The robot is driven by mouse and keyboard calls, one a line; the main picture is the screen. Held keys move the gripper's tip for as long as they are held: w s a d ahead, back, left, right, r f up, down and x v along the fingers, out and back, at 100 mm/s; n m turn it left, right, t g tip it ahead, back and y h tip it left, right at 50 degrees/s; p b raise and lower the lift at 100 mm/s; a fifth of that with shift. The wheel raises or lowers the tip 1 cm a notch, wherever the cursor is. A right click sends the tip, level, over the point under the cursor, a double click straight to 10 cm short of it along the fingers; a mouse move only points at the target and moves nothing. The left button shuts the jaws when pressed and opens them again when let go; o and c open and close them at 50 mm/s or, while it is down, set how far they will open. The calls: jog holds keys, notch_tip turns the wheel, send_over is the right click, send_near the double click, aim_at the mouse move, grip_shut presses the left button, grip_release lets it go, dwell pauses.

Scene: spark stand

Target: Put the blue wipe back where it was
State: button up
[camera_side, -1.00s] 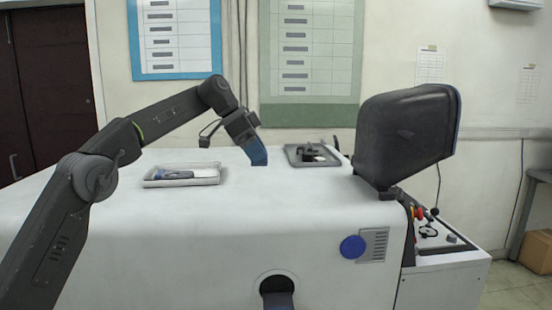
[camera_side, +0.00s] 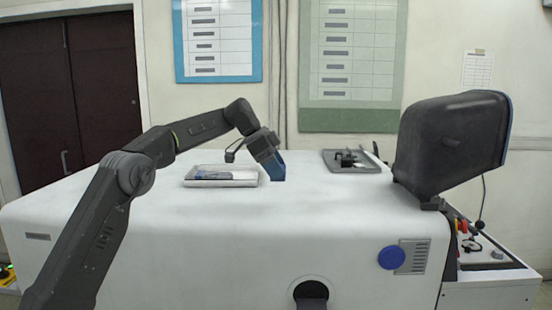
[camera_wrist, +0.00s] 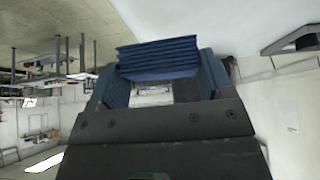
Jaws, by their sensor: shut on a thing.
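My gripper (camera_side: 277,168) is over the white top, just right of the light tray. In the wrist view its blue ribbed fingers (camera_wrist: 160,84) are shut on the blue wipe (camera_wrist: 158,52), a folded, layered pad held across the fingertips. In the side view the wipe and the blue fingers merge into one patch, low over the white top; I cannot tell whether it touches.
A darker grey tray (camera_side: 374,168) with black items lies at the back right. A large black housing (camera_side: 450,140) stands at the right end. The white top (camera_side: 260,220) is clear in front.

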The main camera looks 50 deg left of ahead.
send_near(283, 210)
jog(key=shift+w+x, duration=0.25)
jog(key=shift+x, duration=2.2)
jog(key=shift+d+f, duration=0.15)
jog(key=shift+f, duration=0.4)
jog(key=o, duration=0.9)
jog(key=shift+c, duration=0.2)
